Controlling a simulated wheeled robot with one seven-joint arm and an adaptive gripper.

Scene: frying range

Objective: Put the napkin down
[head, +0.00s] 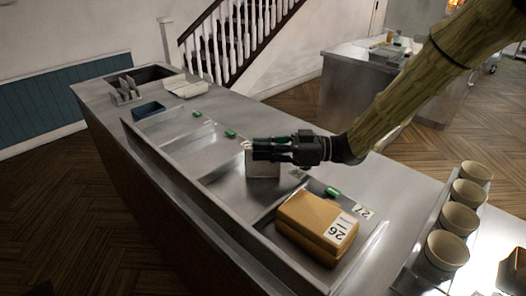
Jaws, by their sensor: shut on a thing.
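My gripper (264,150) is above the middle of the long steel counter, reaching in from the right. It is shut on a pale, squarish thing, seemingly the napkin (263,167), which shows below the dark fingers. The fingers hide its upper part. I cannot tell whether its lower edge touches the counter or hangs just above it.
The steel counter (222,112) has sunken trays along its front. Small green items (332,192) lie along the ledge. Several cups (447,250) stand in a rack at right. A dark blue container (148,110) sits farther left.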

